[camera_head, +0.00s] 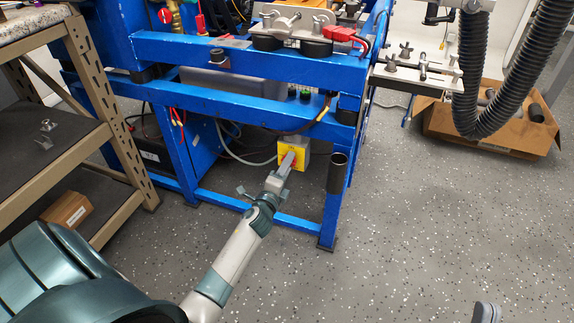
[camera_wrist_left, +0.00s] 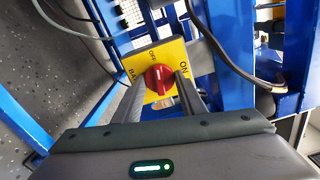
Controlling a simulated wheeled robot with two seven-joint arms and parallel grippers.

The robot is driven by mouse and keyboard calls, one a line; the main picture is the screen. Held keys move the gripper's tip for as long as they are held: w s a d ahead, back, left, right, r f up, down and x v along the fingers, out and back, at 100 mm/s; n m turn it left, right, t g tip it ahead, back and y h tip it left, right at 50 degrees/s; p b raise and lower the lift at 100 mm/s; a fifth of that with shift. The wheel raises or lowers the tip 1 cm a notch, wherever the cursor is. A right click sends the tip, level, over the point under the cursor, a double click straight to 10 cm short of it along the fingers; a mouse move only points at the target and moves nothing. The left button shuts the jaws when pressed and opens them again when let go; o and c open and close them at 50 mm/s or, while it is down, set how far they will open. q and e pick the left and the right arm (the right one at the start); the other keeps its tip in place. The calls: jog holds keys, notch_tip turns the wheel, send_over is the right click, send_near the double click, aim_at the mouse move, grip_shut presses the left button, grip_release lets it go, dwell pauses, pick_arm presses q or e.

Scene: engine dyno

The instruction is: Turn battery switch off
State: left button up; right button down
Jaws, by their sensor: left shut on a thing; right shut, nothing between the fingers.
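The battery switch is a yellow plate (camera_head: 300,159) with a red knob, low on the blue frame in the head view. In the left wrist view the plate (camera_wrist_left: 141,64) reads OFF at the top, ON at the right and BAT at the left. The red knob (camera_wrist_left: 158,79) has a pale mark that runs roughly up and down in that picture. My left gripper (camera_head: 286,164) reaches the switch, its fingers (camera_wrist_left: 160,84) on both sides of the knob and shut on it. The fingers hide part of the switch. My right gripper (camera_head: 487,312) shows only as a grey tip at the bottom edge, shut and empty.
The blue frame (camera_head: 240,104) surrounds the switch, with a rail above and a leg and dark tube (camera_head: 337,172) to the right. Cables hang nearby. A shelf (camera_head: 60,165) stands left, a cardboard box (camera_head: 480,135) at the right. The speckled floor between is clear.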

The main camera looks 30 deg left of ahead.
pick_arm(q)
jog(key=shift+f+n, duration=0.1)
jog(key=shift+n, duration=1.1)
pick_arm(e)
jog(key=shift+s+a+f+g, duration=0.1)
jog(key=shift+a+f+g, duration=0.15)
jog(key=shift+f+g, duration=0.15)
jog(key=shift+s+a+f+g, duration=0.1)
jog(key=shift+a+f+g, duration=0.15)
jog(key=shift+f, duration=0.25)
pick_arm(q)
jog(key=o, duration=1)
pick_arm(e)
jog(key=shift+w+r, duration=0.1)
pick_arm(q)
jog(key=shift+s, duration=0.1)
